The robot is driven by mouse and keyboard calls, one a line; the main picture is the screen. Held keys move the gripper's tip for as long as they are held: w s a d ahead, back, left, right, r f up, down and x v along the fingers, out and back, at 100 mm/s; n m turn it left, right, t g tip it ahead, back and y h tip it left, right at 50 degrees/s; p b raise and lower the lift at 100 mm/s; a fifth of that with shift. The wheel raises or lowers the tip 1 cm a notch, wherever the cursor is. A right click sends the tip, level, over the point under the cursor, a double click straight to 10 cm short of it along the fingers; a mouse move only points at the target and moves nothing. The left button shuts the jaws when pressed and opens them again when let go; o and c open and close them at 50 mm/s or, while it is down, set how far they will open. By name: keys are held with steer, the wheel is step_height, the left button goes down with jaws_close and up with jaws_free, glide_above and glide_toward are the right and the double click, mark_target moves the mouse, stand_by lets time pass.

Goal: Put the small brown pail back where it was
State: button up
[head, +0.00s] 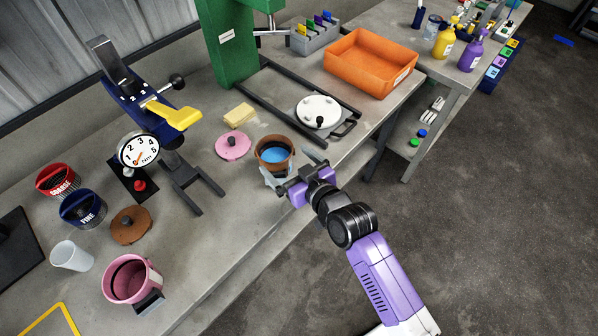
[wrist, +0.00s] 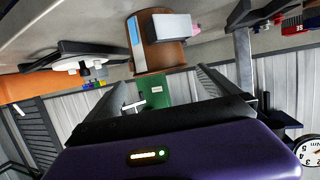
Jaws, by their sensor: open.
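The small brown pail (head: 275,152) stands upright on the grey bench, near its front edge, with blue contents inside. Its pale block handle (head: 274,178) faces the bench edge and my gripper. In the wrist view the pail (wrist: 152,58) appears inverted, with its handle block (wrist: 172,28) facing the camera. My gripper (head: 298,172) is open, at the front edge just beside the handle. The wrist view shows its fingers spread and empty (wrist: 160,82), with the pail beyond them. I cannot tell whether a finger touches the handle.
A pink lid (head: 233,146) and yellow sponge (head: 239,115) lie left of the pail. A round white plate (head: 318,112) sits on black rails behind. A clamp stand with dial (head: 139,149), brown lid (head: 130,225) and pink pail (head: 118,290) stand left. An orange tray (head: 370,64) is at back right.

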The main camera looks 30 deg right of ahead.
steer(key=v, duration=0.6)
steer(key=shift+b, duration=0.3)
steer(key=shift+r, duration=0.1)
steer(key=s+h, duration=0.1)
steer(key=s, duration=1.8)
steer(key=s+r, duration=0.8)
steer(key=s, duration=0.4)
steer(key=shift+s+a+r+m, duration=0.25)
steer(key=shift+s+a+m, duration=0.15)
